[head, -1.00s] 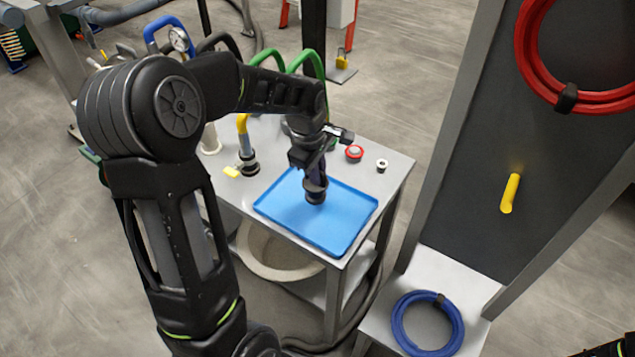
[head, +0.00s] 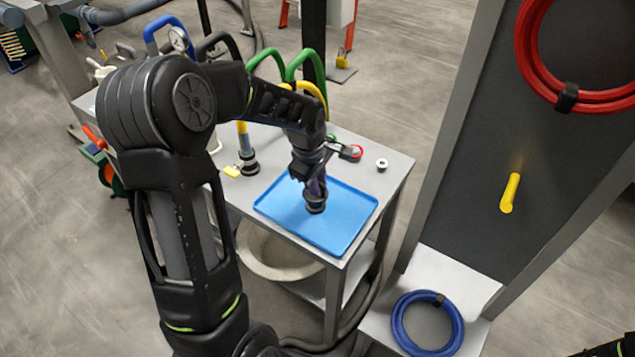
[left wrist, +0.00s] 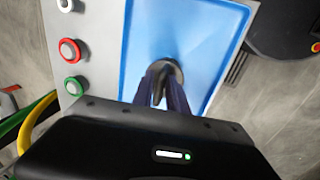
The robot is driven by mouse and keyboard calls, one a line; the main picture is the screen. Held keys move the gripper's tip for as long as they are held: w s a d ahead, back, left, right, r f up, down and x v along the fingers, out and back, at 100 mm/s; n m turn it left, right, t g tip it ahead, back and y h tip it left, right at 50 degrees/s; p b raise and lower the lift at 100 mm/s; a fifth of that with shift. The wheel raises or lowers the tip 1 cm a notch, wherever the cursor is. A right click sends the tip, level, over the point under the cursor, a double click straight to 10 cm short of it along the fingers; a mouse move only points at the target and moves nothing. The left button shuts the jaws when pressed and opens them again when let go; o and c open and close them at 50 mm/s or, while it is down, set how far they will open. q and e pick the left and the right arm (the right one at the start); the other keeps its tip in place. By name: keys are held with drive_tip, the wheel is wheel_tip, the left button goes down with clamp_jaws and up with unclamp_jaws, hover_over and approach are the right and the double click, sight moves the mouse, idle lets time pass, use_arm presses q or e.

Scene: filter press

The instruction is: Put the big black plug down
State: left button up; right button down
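The big black plug (head: 316,204) is over the middle of the blue tray (head: 352,224), low and about upright. My left gripper (head: 316,186) points down from above with its fingers closed around the plug's upper part. In the left wrist view the plug (left wrist: 170,70) shows as a dark round end between the two fingers, with the blue tray (left wrist: 215,45) behind it. I cannot tell for sure whether the plug touches the tray floor. My right gripper is not in view.
The tray lies on a grey bench (head: 392,170). A red button (head: 356,152), a small white ring (head: 382,164) and a black fitting with a yellow tag (head: 248,164) stand around it. A board with a red hose (head: 590,102) rises at right; a blue hose coil (head: 428,322) lies below.

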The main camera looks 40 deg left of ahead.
sight(312, 199)
use_arm(q)
drive_tip(key=shift+o, duration=1.2)
drive_tip(key=shift+r, duration=0.3)
wheel_tip(312, 199, up, 12)
drive_tip(key=s, duration=0.2)
drive_tip(key=shift+s+f, duration=0.2)
drive_tip(key=shift+f, duration=0.1)
